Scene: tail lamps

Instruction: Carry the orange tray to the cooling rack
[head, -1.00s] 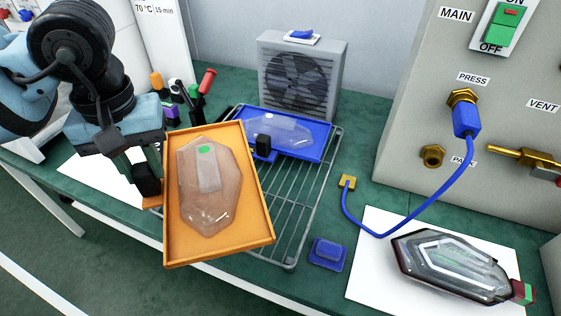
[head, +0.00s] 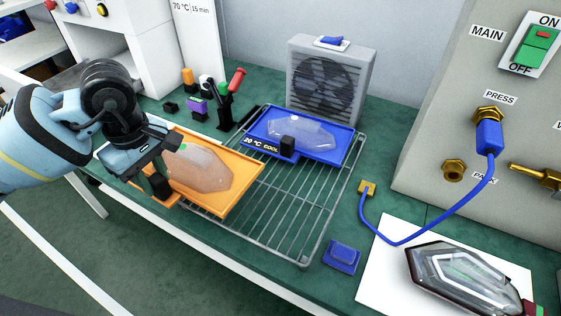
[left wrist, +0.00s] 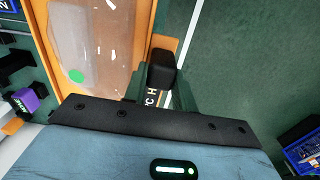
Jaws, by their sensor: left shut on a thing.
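The orange tray (head: 247,178) holds a clear lamp lens (head: 200,170) with a green dot. My right gripper is not in view.
A blue tray (head: 345,140) marked "20 °C COOL" with a lens sits at the rack's back. A fan (head: 330,80) stands behind it. Clamps (head: 225,105) stand behind the orange tray. The rack's front right is bare. A blue hose (head: 440,228) lies right of the rack.

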